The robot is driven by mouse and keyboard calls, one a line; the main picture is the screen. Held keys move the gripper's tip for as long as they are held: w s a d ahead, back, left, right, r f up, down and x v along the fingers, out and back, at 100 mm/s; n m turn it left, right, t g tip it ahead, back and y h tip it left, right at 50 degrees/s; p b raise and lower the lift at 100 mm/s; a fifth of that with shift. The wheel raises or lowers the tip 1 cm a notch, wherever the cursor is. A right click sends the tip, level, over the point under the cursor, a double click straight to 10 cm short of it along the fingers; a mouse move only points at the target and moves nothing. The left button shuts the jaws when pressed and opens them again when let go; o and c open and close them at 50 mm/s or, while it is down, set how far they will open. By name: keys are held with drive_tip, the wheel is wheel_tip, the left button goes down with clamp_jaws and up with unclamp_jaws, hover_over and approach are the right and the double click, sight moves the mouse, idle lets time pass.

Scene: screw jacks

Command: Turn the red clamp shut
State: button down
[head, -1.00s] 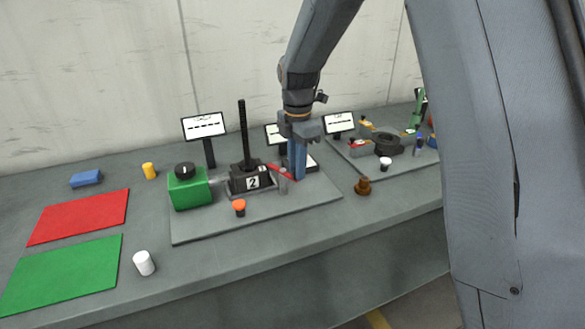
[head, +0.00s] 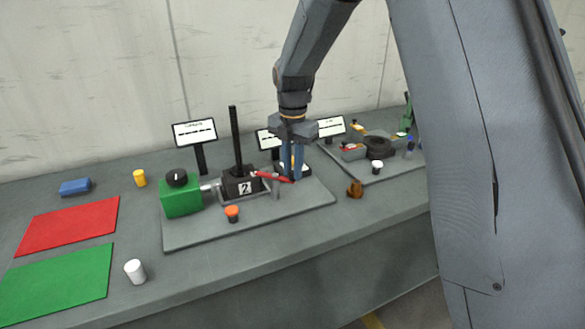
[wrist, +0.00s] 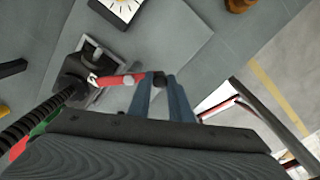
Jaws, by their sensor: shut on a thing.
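The red clamp (head: 271,176) is a red lever on the black jack block marked 2 (head: 240,184). Its red arm reaches right from the block, close above the grey plate (head: 200,237). My gripper (head: 290,178) points down with its two blue fingers around the lever's outer end. In the wrist view the red lever (wrist: 122,80) runs from the block to my gripper (wrist: 158,80), and its dark end sits between the fingertips. The gripper is shut on this end. A grey post (head: 276,189) stands just in front of the lever.
A green box with a black knob (head: 180,197) joins the block on the left. An orange button (head: 232,213) is in front. A tall black screw (head: 235,135) rises from the block. A brown piece (head: 355,188) lies right of the plate.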

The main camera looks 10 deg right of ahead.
drive_tip(key=shift+w+r, duration=0.1)
drive_tip(key=c, duration=1.6)
unclamp_jaws()
drive_tip(key=shift+r+b, duration=1.1)
drive_tip(key=shift+r, duration=2.75)
drive_tip(key=s+d+f+m, duration=0.3)
drive_tip(key=s+m, duration=0.5)
drive_tip(key=m, duration=0.1)
drive_tip(key=s+d+f+m, duration=0.3)
drive_tip(key=s+f+m, duration=0.1)
drive_tip(key=s+m, duration=0.4)
drive_tip(key=s+d+f+m+t, duration=0.1)
drive_tip(key=s+d+f+m, duration=0.2)
drive_tip(key=s+m, duration=0.5)
drive_tip(key=shift+s+d+f+m, duration=0.2)
drive_tip(key=shift+f+m, duration=0.1)
drive_tip(key=shift+m, duration=0.3)
drive_tip(key=shift+s+d+f+m, duration=0.15)
drive_tip(key=shift+f+m, duration=0.15)
drive_tip(key=shift+m, duration=0.3)
